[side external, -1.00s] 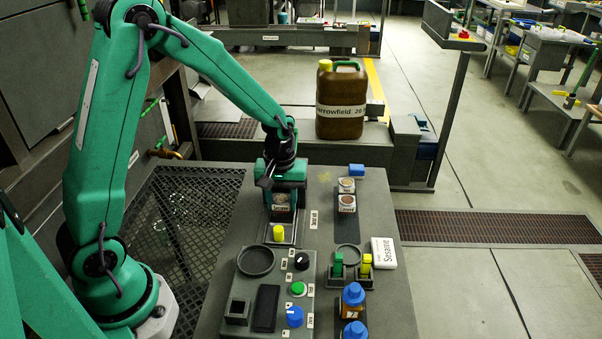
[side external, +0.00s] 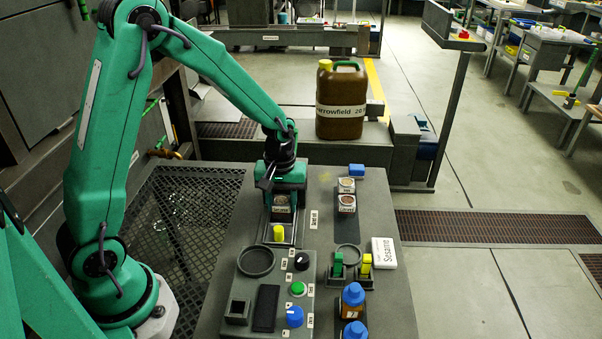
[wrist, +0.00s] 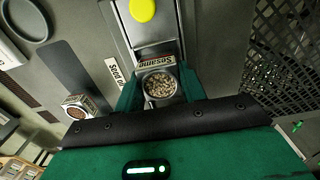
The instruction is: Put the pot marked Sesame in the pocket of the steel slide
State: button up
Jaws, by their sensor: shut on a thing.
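The pot marked Sesame (side external: 282,209) is a small square pot with pale seeds and a white label. In the wrist view the pot (wrist: 159,86) is between my fingers, its label upside down. My gripper (side external: 284,201) is shut on it, pointing down at the far end of the steel slide (side external: 292,236). The slide (wrist: 150,30) has a yellow knob (side external: 279,232) at its near part. The pot is over or in the slide's far end; its base and the pocket are hidden, so I cannot tell whether it is seated.
A white Sesame card (side external: 384,252), green and yellow clips (side external: 365,264) and blue-capped bottles (side external: 353,298) are nearer. A control panel (side external: 258,330) with buttons and a round dish lies in front of the slide.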

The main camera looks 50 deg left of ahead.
jog(key=shift+f, duration=0.55)
dwell(1.4)
jog(key=o, duration=1.5)
jog(key=shift+o, duration=0.2)
jog(key=shift+r, duration=0.15)
jog(key=shift+r, duration=4.35)
